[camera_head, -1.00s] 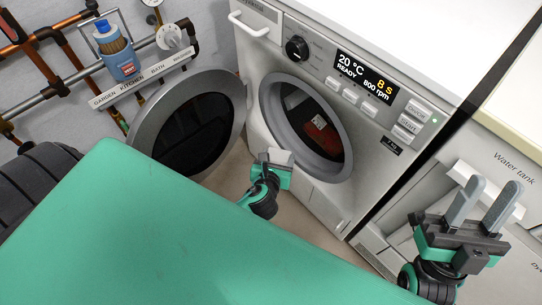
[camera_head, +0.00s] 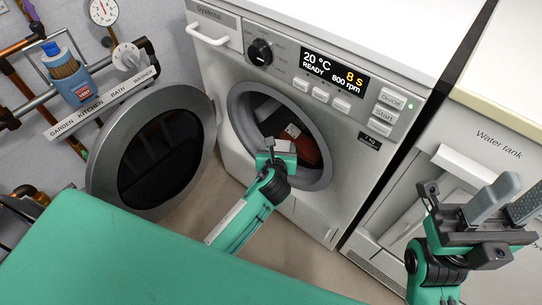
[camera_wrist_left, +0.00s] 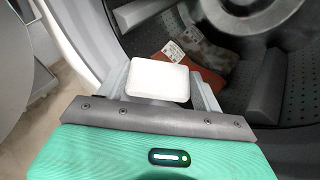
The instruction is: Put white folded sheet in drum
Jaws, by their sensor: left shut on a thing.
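My left gripper (camera_head: 280,146) is at the washer's door opening (camera_head: 236,112). In the left wrist view, its fingers (camera_wrist_left: 160,84) are shut on the white folded sheet (camera_wrist_left: 158,79), a small white block with rounded corners. Beyond it is the perforated drum (camera_wrist_left: 296,75), which holds a red-brown cloth with a white label (camera_wrist_left: 208,78) and a dark grey cloth (camera_wrist_left: 212,54). The red cloth also shows in the head view (camera_head: 308,150). My right gripper (camera_head: 521,196) is open and empty at the right, in front of the water-tank machine.
The round washer door (camera_head: 160,158) stands open to the left. The washer display (camera_head: 335,72) reads 20 °C, READY, 8 s, 800 rpm. A water-tank machine (camera_head: 495,150) stands at the right.

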